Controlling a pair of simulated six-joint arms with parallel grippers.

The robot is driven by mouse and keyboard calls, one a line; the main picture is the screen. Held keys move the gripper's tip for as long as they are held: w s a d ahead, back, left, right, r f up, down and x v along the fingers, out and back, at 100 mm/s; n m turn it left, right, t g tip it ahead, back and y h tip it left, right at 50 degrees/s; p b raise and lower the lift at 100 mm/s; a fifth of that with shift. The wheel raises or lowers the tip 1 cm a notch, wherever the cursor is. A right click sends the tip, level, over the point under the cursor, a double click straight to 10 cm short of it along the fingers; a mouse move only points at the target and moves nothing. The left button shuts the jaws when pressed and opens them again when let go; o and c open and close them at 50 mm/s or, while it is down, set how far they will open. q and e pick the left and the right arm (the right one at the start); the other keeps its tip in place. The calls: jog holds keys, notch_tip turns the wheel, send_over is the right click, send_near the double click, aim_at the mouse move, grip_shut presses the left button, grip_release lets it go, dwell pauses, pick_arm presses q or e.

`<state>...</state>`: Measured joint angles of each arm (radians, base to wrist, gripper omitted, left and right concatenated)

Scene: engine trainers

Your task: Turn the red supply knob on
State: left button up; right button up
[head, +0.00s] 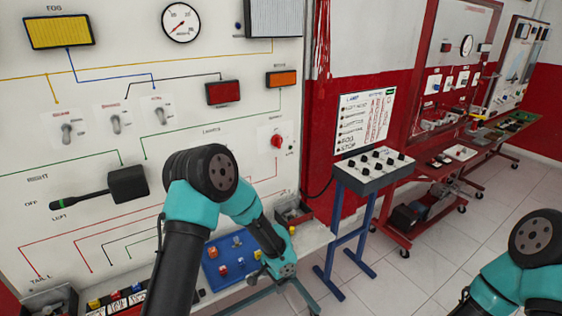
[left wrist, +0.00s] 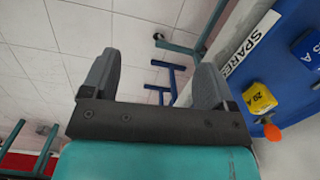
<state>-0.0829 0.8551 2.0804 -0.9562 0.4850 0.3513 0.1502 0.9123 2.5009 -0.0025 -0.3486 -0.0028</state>
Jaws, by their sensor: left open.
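The red supply knob (head: 277,141) is on the white panel (head: 215,160) in the head view, right of its lower middle, below the orange lamp. Its marker direction is too small to tell. My left arm crosses in front of the panel, and its wrist end is below the knob, near the blue tray. My left gripper (left wrist: 153,82) shows in the left wrist view with its two fingers wide apart and nothing between them. Floor tiles and bench legs show beyond the fingers; the knob is not in that view. My right gripper is out of view; only part of that arm shows lower right.
A blue tray (head: 218,275) with small colored fuses lies on the bench below the panel; its edge with a SPARES label (left wrist: 248,45) shows beside the fingers. A black lever (head: 85,200) and toggle switches are on the panel's left. A control box stand (head: 372,178) is at right.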

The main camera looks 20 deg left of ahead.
aim_at(280, 143)
pick_arm(q)
jog(key=w+r+m+t+y, duration=0.2)
jog(key=w+r+t+y, duration=0.55)
jog(key=w+r, duration=1)
jog(key=w+d+r+t+y, duration=0.2)
jog(key=d+r, duration=0.1)
jog(key=r, duration=0.5)
jog(key=w+d+r+n+t+y, duration=0.1)
jog(key=w+d+r+t+y, duration=0.1)
jog(key=r, duration=0.7)
jog(key=shift+d+r+t+y, duration=0.25)
jog(key=shift+d+t+y, duration=0.3)
jog(key=shift+t, duration=0.1)
jog(key=shift+w+a, duration=0.15)
jog(key=shift+w, duration=0.05)
jog(key=x, duration=1.7)
jog(key=shift+a, duration=0.1)
jog(key=shift+c, duration=0.3)
jog(key=c, duration=0.9)
jog(key=shift+o, duration=0.2)
